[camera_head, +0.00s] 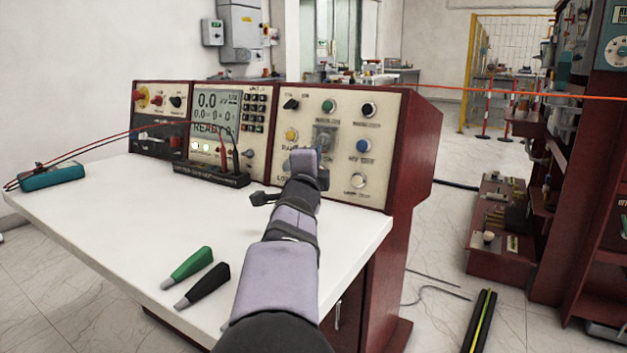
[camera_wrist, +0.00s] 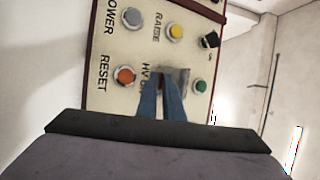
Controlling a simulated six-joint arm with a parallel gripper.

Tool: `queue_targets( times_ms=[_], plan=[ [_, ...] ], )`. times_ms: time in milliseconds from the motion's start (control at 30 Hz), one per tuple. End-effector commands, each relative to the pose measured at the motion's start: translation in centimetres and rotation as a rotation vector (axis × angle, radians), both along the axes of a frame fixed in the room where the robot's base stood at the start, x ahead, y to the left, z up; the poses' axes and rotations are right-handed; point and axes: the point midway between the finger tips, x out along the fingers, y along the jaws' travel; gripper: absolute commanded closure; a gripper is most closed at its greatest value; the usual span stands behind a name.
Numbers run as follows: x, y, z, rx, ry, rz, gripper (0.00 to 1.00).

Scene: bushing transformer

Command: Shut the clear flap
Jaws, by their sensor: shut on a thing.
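The clear flap (camera_head: 325,136) is a small greyish see-through cover on the right panel of the red console, among the knobs and buttons. In the wrist view the flap (camera_wrist: 182,74) shows at the fingertips, between the orange-red and green buttons. My gripper (camera_head: 304,160) reaches up to the panel, and its body hides the flap's lower part in the head view. In the wrist view the two blue-grey fingers (camera_wrist: 162,80) are close together, shut on the flap's edge. The fingers hide what lies directly behind them. The flap's exact angle is hard to tell.
Coloured buttons and black knobs surround the flap, including a blue button (camera_head: 363,146) and a yellow one (camera_head: 291,135). A black terminal block (camera_head: 212,175) stands on the white tabletop (camera_head: 130,225). Green (camera_head: 192,263) and black (camera_head: 208,284) probes lie left of my arm.

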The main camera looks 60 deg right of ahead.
Motion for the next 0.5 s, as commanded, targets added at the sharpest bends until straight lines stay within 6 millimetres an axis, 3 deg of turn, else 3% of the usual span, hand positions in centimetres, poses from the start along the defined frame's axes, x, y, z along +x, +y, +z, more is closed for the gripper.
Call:
queue_targets(
  times_ms=[500],
  plan=[
    [-0.02,-0.57,-0.09,-0.114,-0.003,-0.001,1.00]
  ],
)
